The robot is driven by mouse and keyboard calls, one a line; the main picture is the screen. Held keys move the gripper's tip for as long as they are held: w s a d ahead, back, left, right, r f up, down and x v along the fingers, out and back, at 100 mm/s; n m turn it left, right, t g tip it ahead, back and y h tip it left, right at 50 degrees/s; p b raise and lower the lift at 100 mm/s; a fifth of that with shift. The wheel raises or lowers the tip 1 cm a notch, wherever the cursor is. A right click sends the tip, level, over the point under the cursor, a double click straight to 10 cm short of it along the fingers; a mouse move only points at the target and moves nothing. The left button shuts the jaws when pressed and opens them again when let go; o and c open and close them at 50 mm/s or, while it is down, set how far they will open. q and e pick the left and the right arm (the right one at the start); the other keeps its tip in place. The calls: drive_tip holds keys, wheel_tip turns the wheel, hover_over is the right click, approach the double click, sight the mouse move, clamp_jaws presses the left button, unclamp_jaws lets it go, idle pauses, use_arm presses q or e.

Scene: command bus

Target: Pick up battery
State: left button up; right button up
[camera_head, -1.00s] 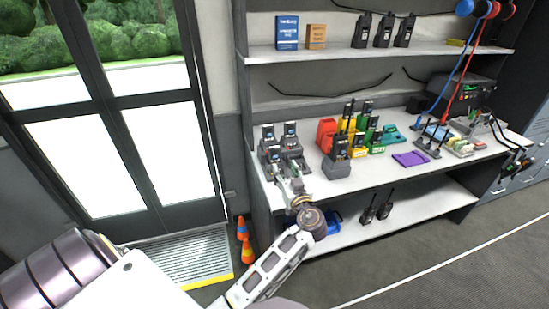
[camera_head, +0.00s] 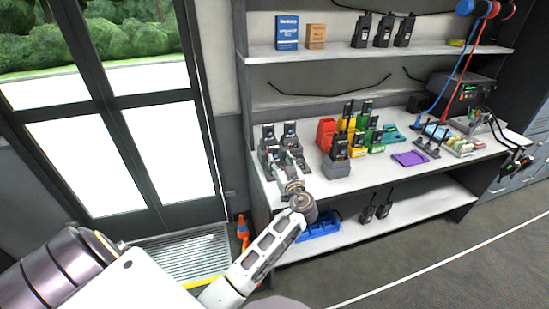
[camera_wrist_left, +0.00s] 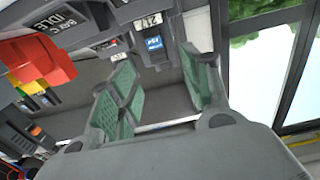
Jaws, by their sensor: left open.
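Dark batteries with blue labels stand upright in grey charger cradles at the left end of the workbench; one battery (camera_head: 289,129) is at the right of this group and another battery (camera_head: 267,132) at its left. My left gripper (camera_head: 289,168) is at the front of these chargers, partly blending with them. In the left wrist view, my left gripper (camera_wrist_left: 160,88) is open, its green-padded fingers apart with nothing between them. A battery with a blue label (camera_wrist_left: 153,46) sits in a charger beyond the fingertips, near the gap. My right gripper is not in view.
A red holder (camera_head: 326,133) and yellow and green holders with radios stand right of the chargers. A grey charger with a radio (camera_head: 336,167) is nearer the front edge. A purple tray (camera_head: 410,158) lies farther right. A shelf (camera_head: 380,53) runs above; a blue bin (camera_head: 322,229) is below.

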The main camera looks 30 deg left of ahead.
sight(276, 151)
use_arm(q)
drive_tip(key=shift+w+a+r, duration=0.1)
drive_tip(key=shift+w+a, duration=0.2)
drive_tip(key=shift+a, duration=0.05)
drive_tip(key=x, duration=0.3)
drive_tip(key=shift+w+a+p, duration=0.1)
drive_tip(key=shift+w+p, duration=0.1)
drive_tip(key=shift+p, duration=0.2)
drive_tip(key=shift+w+a, duration=0.15)
drive_tip(key=shift+a, duration=0.05)
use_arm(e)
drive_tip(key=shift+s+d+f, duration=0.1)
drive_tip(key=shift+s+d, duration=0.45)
use_arm(q)
drive_tip(key=shift+c, duration=0.5)
drive_tip(key=c, duration=0.4)
clamp_jaws()
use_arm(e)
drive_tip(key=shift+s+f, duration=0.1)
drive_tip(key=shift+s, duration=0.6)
